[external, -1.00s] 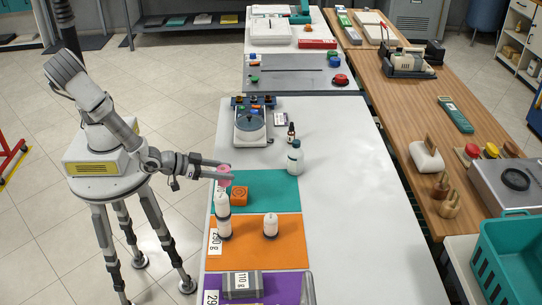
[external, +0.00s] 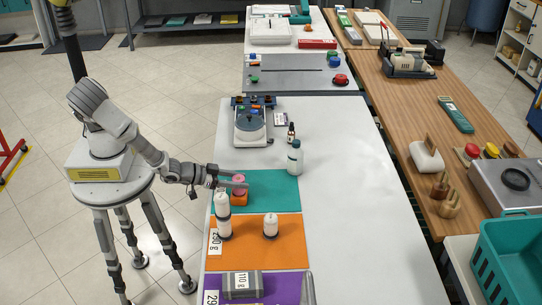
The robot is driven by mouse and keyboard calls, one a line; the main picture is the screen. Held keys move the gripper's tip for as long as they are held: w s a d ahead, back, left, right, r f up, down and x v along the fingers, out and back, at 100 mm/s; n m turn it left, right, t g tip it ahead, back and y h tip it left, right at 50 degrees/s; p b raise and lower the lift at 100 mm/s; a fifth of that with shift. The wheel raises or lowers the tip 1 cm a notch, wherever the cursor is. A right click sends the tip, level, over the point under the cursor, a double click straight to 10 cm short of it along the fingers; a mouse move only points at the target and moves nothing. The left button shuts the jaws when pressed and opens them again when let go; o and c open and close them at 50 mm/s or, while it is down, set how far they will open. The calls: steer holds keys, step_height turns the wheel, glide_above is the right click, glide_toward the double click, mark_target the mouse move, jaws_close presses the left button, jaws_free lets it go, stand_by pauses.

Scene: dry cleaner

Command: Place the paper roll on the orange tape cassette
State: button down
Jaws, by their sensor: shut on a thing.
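A small pink paper roll (external: 239,178) is between the fingers of my gripper (external: 236,182), which is shut on it. The orange tape cassette (external: 239,200) lies on the teal mat (external: 278,190), directly below the roll in the picture. The fingers cover part of the roll and of the cassette's top. I cannot tell whether the roll touches the cassette or hangs just above it.
White cylinders (external: 222,205) stand close to the left and front of the cassette. Another white cylinder (external: 271,226) stands on the orange mat (external: 290,255). A white bottle (external: 295,160) stands at the teal mat's back right. The grey table's right side is clear.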

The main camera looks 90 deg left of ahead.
steer(key=shift+f, duration=0.15)
steer(key=shift+c, duration=1.5)
jaws_free()
steer(key=shift+r, duration=0.2)
steer(key=p+v, duration=0.2)
steer(key=v, duration=1)
